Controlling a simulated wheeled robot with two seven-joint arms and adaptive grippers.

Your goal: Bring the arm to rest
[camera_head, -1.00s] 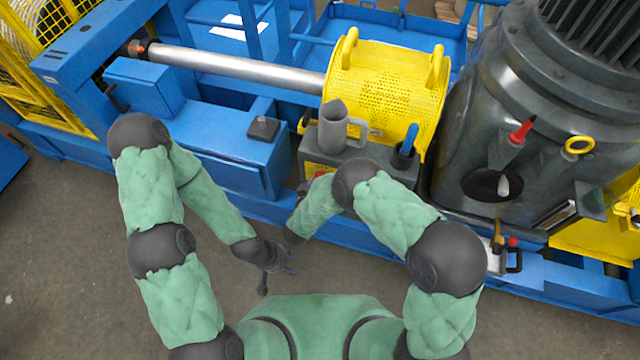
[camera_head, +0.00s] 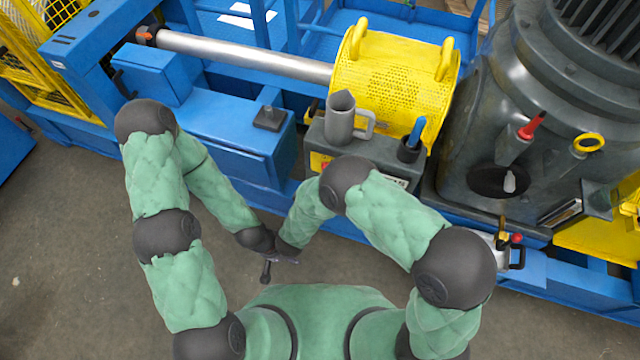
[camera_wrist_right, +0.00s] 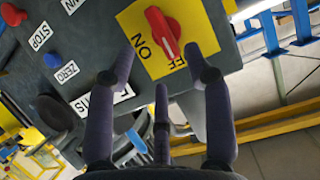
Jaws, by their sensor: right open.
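My right gripper (camera_wrist_right: 162,80) is open and empty in the right wrist view, its dark fingers spread in front of a grey control panel (camera_wrist_right: 75,75). A red rotary knob (camera_wrist_right: 165,32) on a yellow plate lies beyond the fingertips. Its white mark is at the end nearer the partly hidden OFF label. I see no contact with the knob. In the head view my right wrist (camera_head: 289,247) is low in front of the machine, close beside my left gripper (camera_head: 267,268). The left fingers are small and partly overlapped, so their opening is unclear.
A yellow perforated guard (camera_head: 390,80), a steel shaft (camera_head: 245,58) and a big grey motor (camera_head: 500,110) stand behind.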

